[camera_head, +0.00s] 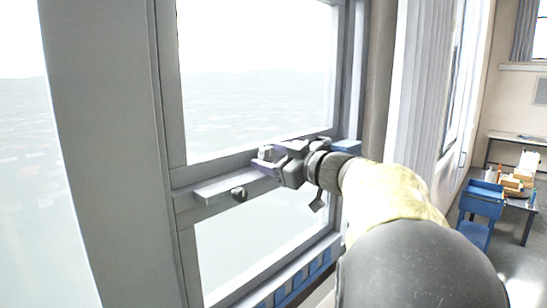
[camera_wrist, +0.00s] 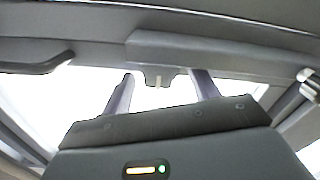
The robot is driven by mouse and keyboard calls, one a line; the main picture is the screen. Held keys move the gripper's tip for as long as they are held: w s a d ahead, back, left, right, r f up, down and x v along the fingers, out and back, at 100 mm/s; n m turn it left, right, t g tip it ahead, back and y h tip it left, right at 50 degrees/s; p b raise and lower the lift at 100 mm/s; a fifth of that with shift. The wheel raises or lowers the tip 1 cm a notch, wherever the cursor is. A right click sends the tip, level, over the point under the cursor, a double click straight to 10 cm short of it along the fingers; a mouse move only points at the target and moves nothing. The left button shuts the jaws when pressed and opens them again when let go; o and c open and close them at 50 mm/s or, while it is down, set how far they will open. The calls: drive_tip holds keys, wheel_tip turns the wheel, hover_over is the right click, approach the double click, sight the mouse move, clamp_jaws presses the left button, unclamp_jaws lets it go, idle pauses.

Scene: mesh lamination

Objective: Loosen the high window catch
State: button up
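My gripper (camera_head: 264,162) is at the middle rail of the tall grey window, reaching in from the right. In the wrist view its two fingers (camera_wrist: 162,76) stand apart. Between them a small dark tab with a pale strip (camera_wrist: 158,79) sticks out from the grey rail; it may be the catch, but I cannot be sure. The fingers do not visibly close on it. A dark round knob (camera_head: 239,194) sits below the rail's ledge, left of my gripper. In the head view, my gripper hides the rail behind it.
The window frame (camera_head: 115,150) and its projecting ledge (camera_head: 225,187) lie close to my gripper. In the wrist view a grey lever-like piece (camera_wrist: 40,64) is at left and a shiny metal fitting (camera_wrist: 310,84) at right. A blue cart (camera_head: 481,200) stands far right.

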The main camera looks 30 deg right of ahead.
drive_tip(key=shift+s, duration=0.15)
drive_tip(key=shift+s+d+f+b, duration=0.1)
drive_tip(key=shift+s+d+b, duration=0.1)
drive_tip(key=shift+s+b, duration=0.1)
drive_tip(key=b+v, duration=0.5)
drive_tip(key=v, duration=1.1)
drive_tip(key=shift+s+b, duration=0.25)
drive_tip(key=shift+b, duration=0.05)
